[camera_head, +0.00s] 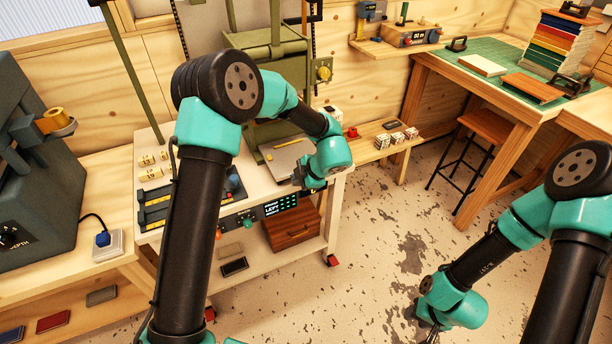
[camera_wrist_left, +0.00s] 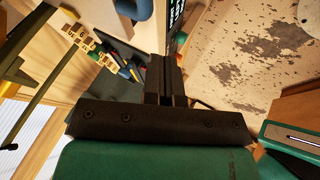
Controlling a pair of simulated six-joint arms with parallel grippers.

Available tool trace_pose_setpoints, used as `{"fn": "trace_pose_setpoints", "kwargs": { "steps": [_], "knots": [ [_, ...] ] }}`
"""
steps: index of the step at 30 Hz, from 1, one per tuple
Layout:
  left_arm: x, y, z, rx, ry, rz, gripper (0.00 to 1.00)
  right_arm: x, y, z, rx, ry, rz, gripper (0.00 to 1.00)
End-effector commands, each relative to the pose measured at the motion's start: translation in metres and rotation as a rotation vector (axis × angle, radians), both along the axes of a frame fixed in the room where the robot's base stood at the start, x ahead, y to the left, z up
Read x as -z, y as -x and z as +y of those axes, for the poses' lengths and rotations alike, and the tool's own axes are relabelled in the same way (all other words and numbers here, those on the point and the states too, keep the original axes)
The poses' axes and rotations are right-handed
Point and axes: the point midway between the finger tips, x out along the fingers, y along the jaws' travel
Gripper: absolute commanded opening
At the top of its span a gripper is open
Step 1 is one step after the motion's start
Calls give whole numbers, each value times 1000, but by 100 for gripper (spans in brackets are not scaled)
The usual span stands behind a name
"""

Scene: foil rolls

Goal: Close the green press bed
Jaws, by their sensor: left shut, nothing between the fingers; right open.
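The olive-green press (camera_head: 262,60) stands at the back of the white bench, with a yellow knob (camera_head: 324,72) on its right side. A grey plate (camera_head: 285,158) that looks like its bed lies at its foot, partly hidden behind my left arm. My left gripper (camera_head: 298,178) is near the bench's front edge, just in front of this plate. Its dark fingers are together and empty in the left wrist view (camera_wrist_left: 164,75). I cannot tell whether it touches anything. My right gripper (camera_head: 432,334) is low at the bottom right, over the floor, open and away from the press.
A display panel (camera_head: 282,206) is on the bench front, above a brown drawer box (camera_head: 293,230). A grey machine (camera_head: 35,165) stands at the left. A wooden table (camera_head: 455,68) with stacked books (camera_head: 555,45) and a stool (camera_head: 487,125) are at the right.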

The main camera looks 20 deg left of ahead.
Motion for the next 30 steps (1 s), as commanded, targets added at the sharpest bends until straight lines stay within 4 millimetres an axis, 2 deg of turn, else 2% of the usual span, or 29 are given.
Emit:
{"fn": "trace_pose_setpoints", "kwargs": {
  "steps": [6, 15, 30],
  "knots": [
    [27, -7, 23, -2, 0, 1, 0, 0, 0, 0, 0, 0, 0, 43],
    [26, -32, 43, -2, 0, 1, 0, 0, 0, 0, 0, 0, 0, 43],
    [25, -35, 46, 0, 0, 0, 0, 0, 0, 0, 0, 0, 0, 43]
  ]
}}
